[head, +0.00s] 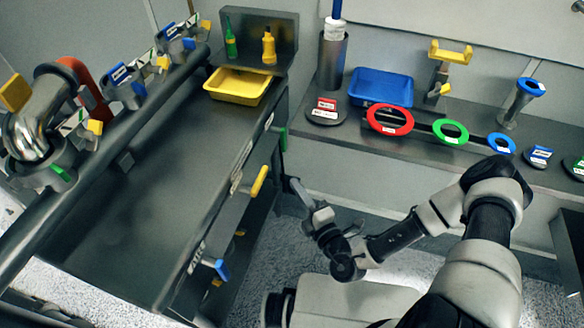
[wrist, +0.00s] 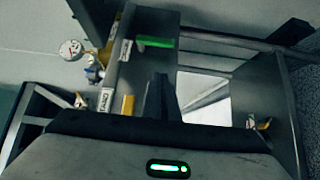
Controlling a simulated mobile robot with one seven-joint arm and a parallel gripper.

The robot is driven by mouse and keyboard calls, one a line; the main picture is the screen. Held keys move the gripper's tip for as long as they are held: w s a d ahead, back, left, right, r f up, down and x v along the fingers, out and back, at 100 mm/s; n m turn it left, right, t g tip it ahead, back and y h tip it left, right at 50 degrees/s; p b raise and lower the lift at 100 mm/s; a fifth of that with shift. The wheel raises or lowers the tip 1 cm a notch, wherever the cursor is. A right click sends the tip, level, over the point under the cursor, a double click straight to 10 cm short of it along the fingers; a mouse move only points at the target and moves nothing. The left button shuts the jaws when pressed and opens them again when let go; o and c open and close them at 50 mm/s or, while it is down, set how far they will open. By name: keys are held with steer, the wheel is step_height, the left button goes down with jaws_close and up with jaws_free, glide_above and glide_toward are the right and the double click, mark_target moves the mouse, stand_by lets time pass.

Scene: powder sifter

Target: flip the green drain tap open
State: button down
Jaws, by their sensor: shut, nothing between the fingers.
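The green drain tap (head: 281,137) is a small green handle at the far end of the metal bench's front edge in the head view. In the wrist view it shows as a green bar (wrist: 155,42) lying roughly level, above and beyond my fingers. My gripper (head: 297,188) is shut and empty, to the right of the bench front and apart from the green tap, nearer the yellow handle's level. In the wrist view the closed fingers (wrist: 162,92) point up towards the green bar, with a gap between.
A yellow handle (head: 259,181) and a blue handle (head: 221,269) stick out from the same bench front. A yellow tray (head: 238,86) stands on the bench. The shelf at right holds a blue tray (head: 381,87) and coloured rings (head: 390,121). Floor beside the bench is open.

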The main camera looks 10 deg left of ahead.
steer(key=w+d+b+x, duration=0.1)
steer(key=d+b+x, duration=0.1)
steer(key=x, duration=1)
steer(key=shift+w, duration=0.5)
